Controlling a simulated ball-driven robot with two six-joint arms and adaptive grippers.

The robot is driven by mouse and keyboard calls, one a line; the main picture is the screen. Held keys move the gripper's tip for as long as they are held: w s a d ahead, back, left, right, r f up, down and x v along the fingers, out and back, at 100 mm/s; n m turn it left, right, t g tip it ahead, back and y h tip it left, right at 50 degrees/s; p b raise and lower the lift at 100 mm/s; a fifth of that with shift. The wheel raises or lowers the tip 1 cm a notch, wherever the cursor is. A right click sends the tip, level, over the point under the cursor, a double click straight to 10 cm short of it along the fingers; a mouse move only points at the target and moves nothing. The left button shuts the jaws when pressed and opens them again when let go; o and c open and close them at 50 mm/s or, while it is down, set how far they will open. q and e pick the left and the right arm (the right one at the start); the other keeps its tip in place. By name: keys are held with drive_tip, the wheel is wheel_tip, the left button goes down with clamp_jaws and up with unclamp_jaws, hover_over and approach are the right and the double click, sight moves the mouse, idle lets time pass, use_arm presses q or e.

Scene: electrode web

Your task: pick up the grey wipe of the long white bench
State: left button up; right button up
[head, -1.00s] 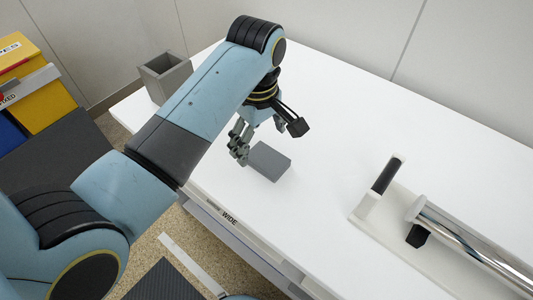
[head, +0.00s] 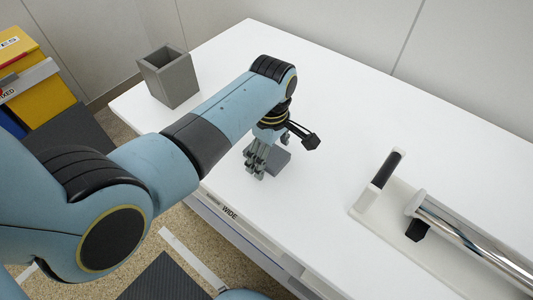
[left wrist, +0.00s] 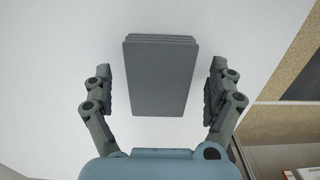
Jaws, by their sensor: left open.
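The grey wipe (head: 281,160) lies on the long white bench (head: 340,135), near its front edge. It looks like a small flat block with layered edges, and my left gripper partly hides it in the head view. In the left wrist view the wipe (left wrist: 160,75) sits between the two fingers of my left gripper (left wrist: 161,88), with a gap on each side. The left gripper (head: 262,163) is open, pointing down over the wipe. How far it is above the bench is hard to tell. My right gripper is not in view.
An open grey square bin (head: 168,78) stands at the bench's back left. A white fixture with a black handle (head: 386,169) and a shiny metal roller (head: 470,250) lie to the right. Yellow boxes (head: 35,80) stand off the bench at left. The bench middle is clear.

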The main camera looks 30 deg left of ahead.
sight(270, 155)
use_arm(q)
drive_tip(key=c, duration=1)
drive_tip(key=shift+r, duration=0.1)
wheel_tip(270, 155, up, 10)
drive_tip(key=shift+f+p, duration=0.1)
drive_tip(key=shift+p, duration=0.4)
drive_tip(key=o, duration=0.3)
drive_tip(key=c, duration=0.4)
drive_tip(key=shift+f, duration=0.15)
drive_tip(key=shift+c, duration=0.2)
